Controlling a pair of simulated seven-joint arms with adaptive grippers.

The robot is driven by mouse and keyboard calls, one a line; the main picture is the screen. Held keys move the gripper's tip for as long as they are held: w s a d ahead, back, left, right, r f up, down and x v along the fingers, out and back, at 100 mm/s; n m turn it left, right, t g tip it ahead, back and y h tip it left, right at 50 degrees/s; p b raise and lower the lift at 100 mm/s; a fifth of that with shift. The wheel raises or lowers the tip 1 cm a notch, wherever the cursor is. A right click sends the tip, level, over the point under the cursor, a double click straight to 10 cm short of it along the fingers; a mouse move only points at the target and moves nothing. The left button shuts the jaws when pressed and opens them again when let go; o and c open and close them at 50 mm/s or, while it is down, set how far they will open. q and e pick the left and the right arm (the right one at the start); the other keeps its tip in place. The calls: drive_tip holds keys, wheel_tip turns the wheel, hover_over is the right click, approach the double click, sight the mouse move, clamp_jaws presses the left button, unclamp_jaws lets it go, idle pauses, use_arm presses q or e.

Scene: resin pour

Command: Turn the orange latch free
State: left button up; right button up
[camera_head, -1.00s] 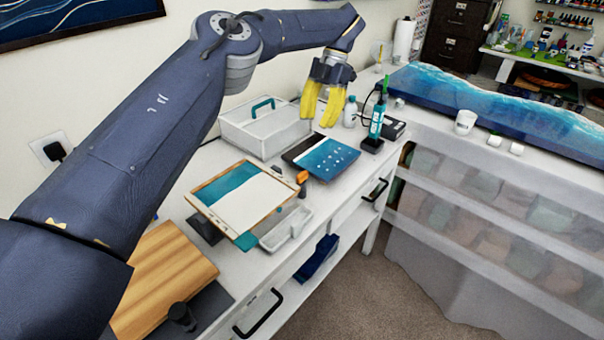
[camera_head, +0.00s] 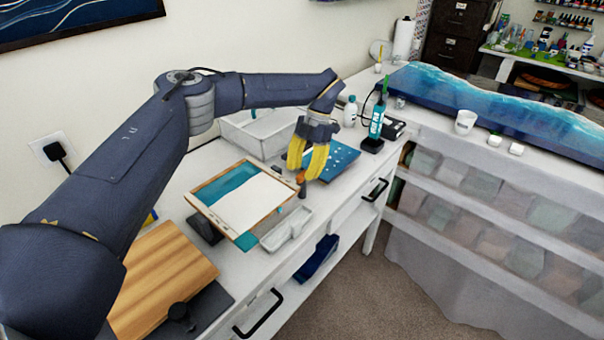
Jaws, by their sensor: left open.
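The orange latch (camera_head: 300,178) is a small orange piece at the right corner of a tilted framed board (camera_head: 243,200) with a teal and white face. My left gripper (camera_head: 306,172) has yellow fingers pointing down, one on each side of the latch as seen from here. The fingers are apart, and I cannot tell whether either touches the latch. A dark stub shows just below the latch. My right gripper is not in view.
A white bin (camera_head: 250,135) stands behind the board, and a white tray (camera_head: 287,229) lies in front. A blue tablet-like panel (camera_head: 343,160) is partly hidden by my gripper. A teal bottle (camera_head: 376,122) stands farther right. A wooden board (camera_head: 160,280) lies at front left.

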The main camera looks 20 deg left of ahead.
use_arm(q)
drive_tip(key=shift+s+a+f, duration=0.1)
drive_tip(key=shift+s+f, duration=0.1)
drive_tip(key=shift+f, duration=0.45)
clamp_jaws()
